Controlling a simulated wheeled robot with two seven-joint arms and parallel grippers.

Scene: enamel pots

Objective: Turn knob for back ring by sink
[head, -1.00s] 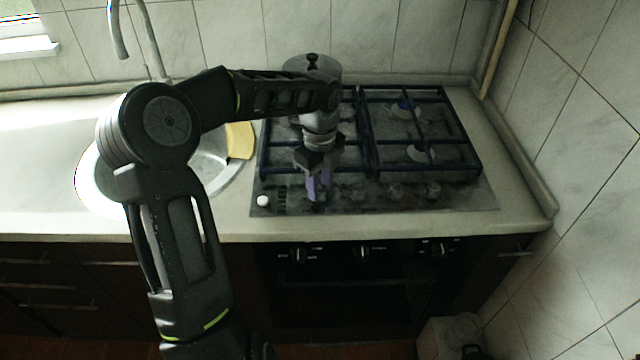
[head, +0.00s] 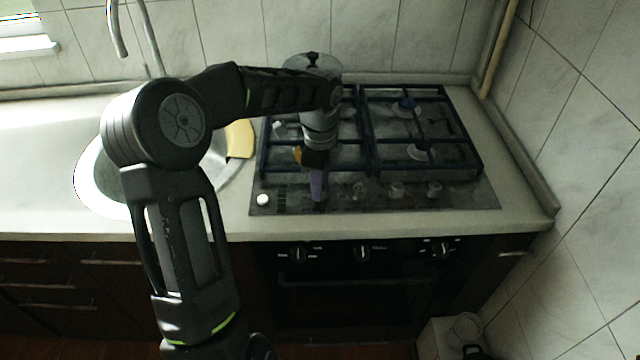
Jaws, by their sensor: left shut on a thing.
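The gas hob (head: 470,200) is set in the worktop, with a row of knobs along its front panel. My left gripper (head: 318,188) points down at the left end of this row, with its fingers shut on a knob there. The fingers hide that knob, so its angle does not show. Three other dark knobs stand to the right: one close by (head: 360,190), a middle one (head: 397,190) and a right one (head: 433,189). My arm hides part of the left rings. My right gripper is not in view.
A lidded pot (head: 312,64) stands at the back left of the hob, partly behind my arm. The sink (head: 90,188) with a yellow item (head: 240,138) lies to the left. Raised black grates (head: 372,150) cover the hob. A white button (head: 263,199) sits at the panel's left end.

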